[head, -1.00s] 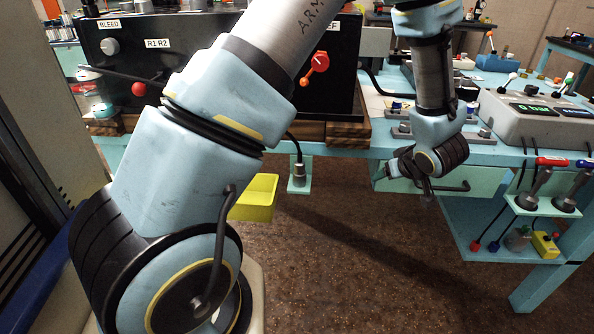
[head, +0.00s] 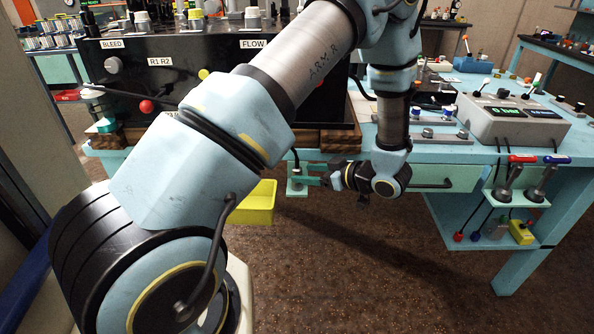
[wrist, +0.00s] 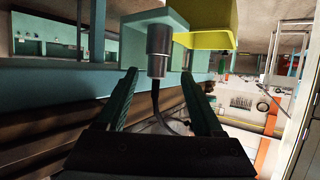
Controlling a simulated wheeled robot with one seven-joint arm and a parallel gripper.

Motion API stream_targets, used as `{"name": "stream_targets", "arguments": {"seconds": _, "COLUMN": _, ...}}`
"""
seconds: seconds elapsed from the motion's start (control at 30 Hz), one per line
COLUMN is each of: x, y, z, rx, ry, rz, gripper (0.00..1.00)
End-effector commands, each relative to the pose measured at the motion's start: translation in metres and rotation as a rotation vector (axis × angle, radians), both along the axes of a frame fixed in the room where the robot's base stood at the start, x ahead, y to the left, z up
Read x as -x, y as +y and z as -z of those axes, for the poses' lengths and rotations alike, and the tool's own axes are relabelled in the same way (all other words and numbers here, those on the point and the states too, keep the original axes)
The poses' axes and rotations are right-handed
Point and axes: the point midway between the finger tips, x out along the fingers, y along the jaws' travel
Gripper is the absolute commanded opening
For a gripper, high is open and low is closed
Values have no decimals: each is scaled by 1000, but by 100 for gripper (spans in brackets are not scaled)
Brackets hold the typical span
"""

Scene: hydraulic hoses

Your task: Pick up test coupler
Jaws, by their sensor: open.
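The test coupler (head: 297,184) is a small grey metal cylinder on a pale green bracket (head: 297,192) at the bench front, with a black hose at one end. In the wrist view the coupler (wrist: 158,50) appears at top centre against its bracket (wrist: 130,32), its hose running down between my fingers. My gripper (head: 309,174) comes in level from the right in the head view, its green fingers beside the coupler. In the wrist view my gripper (wrist: 158,78) is open, one finger on each side of the coupler's line. Contact cannot be told.
A yellow bin (head: 258,204) hangs just below and beside the bracket; it also shows in the wrist view (wrist: 208,38). The black panel box (head: 150,75) stands above on the bench. More couplers sit in a bracket at right (head: 515,195). The floor below is clear.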

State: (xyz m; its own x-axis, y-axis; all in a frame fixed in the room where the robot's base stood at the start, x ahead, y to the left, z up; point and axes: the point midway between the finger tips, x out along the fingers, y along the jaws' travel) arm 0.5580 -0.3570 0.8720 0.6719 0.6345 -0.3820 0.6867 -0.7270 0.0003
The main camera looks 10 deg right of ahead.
Motion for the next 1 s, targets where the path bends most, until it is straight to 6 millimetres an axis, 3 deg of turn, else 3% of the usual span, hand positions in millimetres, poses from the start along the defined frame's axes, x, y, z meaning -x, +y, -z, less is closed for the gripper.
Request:
{"name": "stream_targets", "arguments": {"seconds": 0.3, "x": -31, "y": 25, "z": 13, "rx": -1, "ry": 1, "rz": -1, "gripper": 68}}
{"name": "stream_targets", "arguments": {"seconds": 0.6, "x": -34, "y": 28, "z": 16, "rx": 0, "ry": 0, "rz": 0, "gripper": 67}}
{"name": "stream_targets", "arguments": {"seconds": 1.0, "x": -34, "y": 27, "z": 16, "rx": 0, "ry": 0, "rz": 0, "gripper": 22}}
